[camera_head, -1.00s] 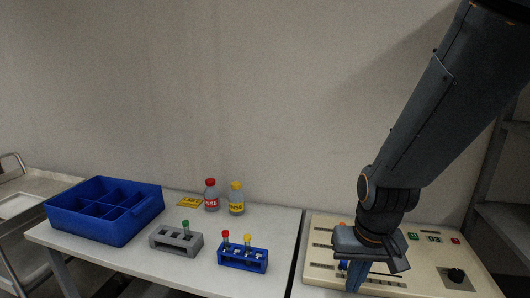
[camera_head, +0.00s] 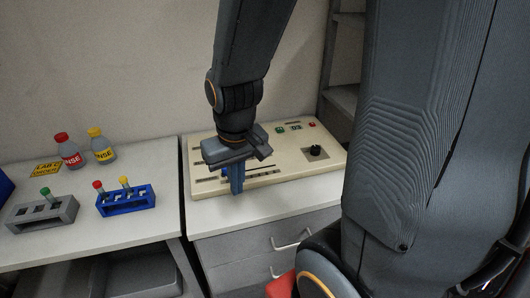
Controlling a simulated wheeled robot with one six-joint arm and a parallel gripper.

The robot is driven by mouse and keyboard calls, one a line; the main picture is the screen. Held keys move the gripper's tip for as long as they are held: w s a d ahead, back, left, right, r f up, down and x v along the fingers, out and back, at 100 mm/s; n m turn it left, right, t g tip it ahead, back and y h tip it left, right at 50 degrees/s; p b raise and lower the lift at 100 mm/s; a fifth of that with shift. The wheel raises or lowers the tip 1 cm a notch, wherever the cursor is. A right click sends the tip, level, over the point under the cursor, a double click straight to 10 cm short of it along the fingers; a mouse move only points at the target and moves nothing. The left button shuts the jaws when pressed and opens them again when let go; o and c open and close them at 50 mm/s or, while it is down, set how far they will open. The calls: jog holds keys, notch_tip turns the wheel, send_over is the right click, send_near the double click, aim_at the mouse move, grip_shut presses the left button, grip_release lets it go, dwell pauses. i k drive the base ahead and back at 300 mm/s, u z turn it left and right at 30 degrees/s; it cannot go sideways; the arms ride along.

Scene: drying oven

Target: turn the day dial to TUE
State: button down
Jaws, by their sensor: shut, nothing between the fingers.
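A beige control panel (camera_head: 290,172) lies on the right-hand cabinet top. A black round dial (camera_head: 316,152) stands on a dark square plate near the panel's right end. Its markings are too small to read. My gripper (camera_head: 236,186) points down over the panel's left front part, to the left of the dial and apart from it. Its blue fingers are together with nothing seen between them. My gripper and wrist hide part of the panel's slots.
A small display (camera_head: 296,128) sits between green and red buttons at the panel's back. On the left table stand a blue rack (camera_head: 128,204), a grey rack (camera_head: 42,217) and two bottles. A drawer handle (camera_head: 291,242) juts out below the panel.

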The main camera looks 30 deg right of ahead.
aim_at(316, 149)
jog(key=k, duration=1)
jog(key=z, duration=0.65)
jog(key=i, duration=0.9)
jog(key=u, duration=0.15)
